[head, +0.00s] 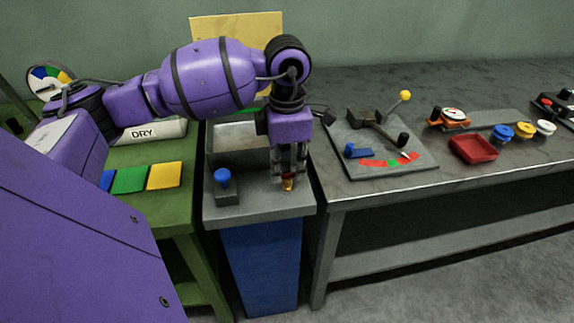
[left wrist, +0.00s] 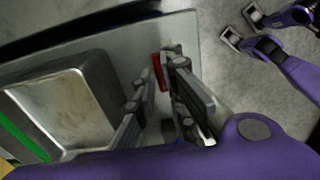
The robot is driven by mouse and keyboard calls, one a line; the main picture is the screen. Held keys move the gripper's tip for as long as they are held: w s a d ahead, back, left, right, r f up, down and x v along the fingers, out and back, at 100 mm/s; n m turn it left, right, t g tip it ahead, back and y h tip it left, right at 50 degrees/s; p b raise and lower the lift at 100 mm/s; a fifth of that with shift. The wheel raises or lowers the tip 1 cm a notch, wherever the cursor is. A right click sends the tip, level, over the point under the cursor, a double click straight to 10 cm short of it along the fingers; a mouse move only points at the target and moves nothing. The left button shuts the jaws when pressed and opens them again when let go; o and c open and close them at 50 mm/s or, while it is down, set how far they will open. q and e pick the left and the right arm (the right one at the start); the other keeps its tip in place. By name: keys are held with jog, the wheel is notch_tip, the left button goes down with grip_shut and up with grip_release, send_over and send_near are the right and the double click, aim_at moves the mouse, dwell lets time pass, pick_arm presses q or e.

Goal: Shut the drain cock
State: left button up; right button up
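The drain cock (head: 288,185) shows in the head view as a small brass-coloured piece at the front right of the grey sink counter, mostly hidden by my left gripper (head: 289,176). In the left wrist view, a red lever (left wrist: 159,72), which looks like its handle, lies between the fingertips of my left gripper (left wrist: 153,80), near the right finger. These fingers point down and stand apart. I cannot tell whether either touches the lever. My right gripper (left wrist: 241,27) shows at the upper right of the left wrist view, over the floor, fingers apart and empty.
A metal basin (left wrist: 65,110) is sunk in the counter. A blue-knobbed block (head: 225,185) stands at the counter's front left. A blue bin (head: 262,265) is below. A grey bench with a lever plate (head: 418,170) and red tray (head: 473,150) stands right; a green table (head: 187,208) left.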

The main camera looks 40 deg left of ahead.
pick_arm(q)
jog(key=shift+w+a+r+m, duration=0.1)
jog(key=shift+w+r+m, duration=0.05)
jog(key=shift+m, duration=0.15)
grip_shut()
jog(key=shift+m+b, duration=0.45)
jog(key=shift+m, duration=0.05)
jog(key=m+b, duration=0.1)
jog(key=m, duration=0.1)
jog(key=shift+w+m, duration=0.1)
jog(key=shift+m, duration=0.2)
jog(key=m+b, duration=0.1)
jog(key=m, duration=0.2)
jog(key=shift+r+m, duration=0.1)
jog(key=shift+m, duration=0.2)
jog(key=m+b, duration=0.1)
jog(key=m, duration=0.2)
jog(key=shift+m+b, duration=0.3)
jog(key=shift+b, duration=0.05)
jog(key=shift+o, duration=0.5)
grip_release()
jog(key=o, duration=0.5)
jog(key=shift+c, duration=0.2)
jog(key=shift+s+f, duration=0.2)
jog(key=shift+f, duration=0.05)
jog(key=shift+d, duration=0.2)
